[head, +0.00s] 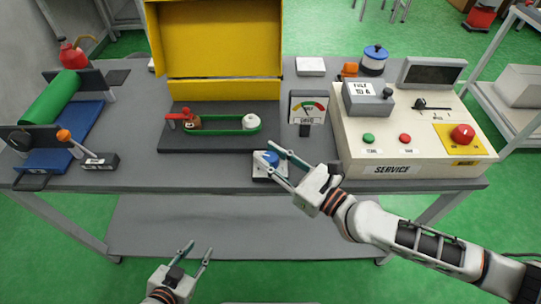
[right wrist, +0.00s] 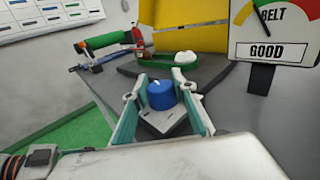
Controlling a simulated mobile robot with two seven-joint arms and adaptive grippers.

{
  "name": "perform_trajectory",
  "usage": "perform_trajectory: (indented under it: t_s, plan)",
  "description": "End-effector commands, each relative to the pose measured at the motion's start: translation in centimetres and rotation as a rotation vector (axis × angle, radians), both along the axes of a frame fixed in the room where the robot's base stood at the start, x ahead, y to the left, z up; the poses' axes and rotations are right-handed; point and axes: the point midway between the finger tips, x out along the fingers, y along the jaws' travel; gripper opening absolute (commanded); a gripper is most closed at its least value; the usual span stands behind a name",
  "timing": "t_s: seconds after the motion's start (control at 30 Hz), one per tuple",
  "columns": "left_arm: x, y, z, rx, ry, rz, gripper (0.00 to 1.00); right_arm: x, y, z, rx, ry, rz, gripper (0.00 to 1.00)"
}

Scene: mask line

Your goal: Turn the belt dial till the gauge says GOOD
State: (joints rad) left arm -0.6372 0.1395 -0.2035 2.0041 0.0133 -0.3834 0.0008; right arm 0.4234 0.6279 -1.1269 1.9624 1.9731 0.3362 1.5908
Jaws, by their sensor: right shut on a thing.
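The blue belt dial (head: 268,157) sits on a small white plate at the front edge of the table. My right gripper (head: 272,161) is shut on it, with one finger on each side; the dial also shows between the fingers in the right wrist view (right wrist: 161,94), a white mark on its top. The belt gauge (head: 307,108) stands behind and right of the dial. In the right wrist view the gauge (right wrist: 272,35) reads GOOD; its top is cut off. My left gripper (head: 197,251) is open and empty, low in front of the table.
A green belt loop (head: 222,123) runs on a dark base behind the dial, before a yellow housing (head: 222,40). A cream SERVICE console (head: 410,140) with buttons stands at right. A green roller (head: 55,97) is at left.

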Motion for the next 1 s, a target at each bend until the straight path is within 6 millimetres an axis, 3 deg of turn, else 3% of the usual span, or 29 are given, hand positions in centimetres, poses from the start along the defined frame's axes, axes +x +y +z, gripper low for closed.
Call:
perform_trajectory:
  t_s: [0.2, 0.23, 0.27, 0.3, 0.67, 1.0]
  plan:
    - [0.0, 0.0, -0.1, 0.001, 0.002, 0.0, 0.31, 0.0, 0.0, -0.1, -0.001, 0.001, -0.001, 0.05]
    - [-0.1, 0.1, -0.2, 0.001, 0.003, 0.0, 0.31, 0.0, 0.0, -0.1, -0.001, 0.001, -0.001, 0.34]
    - [-0.1, 0.1, -0.2, 0.001, 0.004, 0.001, 0.31, 0.0, 0.0, -0.1, -0.001, 0.001, -0.001, 0.42]
    - [-0.1, 0.1, -0.3, 0.001, 0.005, 0.0, 0.31, 0.0, 0.0, -0.1, -0.001, 0.001, -0.001, 0.44]
    - [0.0, 0.2, -0.3, 0.004, 0.002, -0.002, 0.31, -0.2, -0.2, 0.0, -0.001, 0.001, -0.001, 0.44]
    - [-0.1, 0.1, -0.3, 0.002, 0.005, -0.001, 0.31, -3.6, -3.9, -0.2, -0.002, 0.003, -0.003, 0.44]
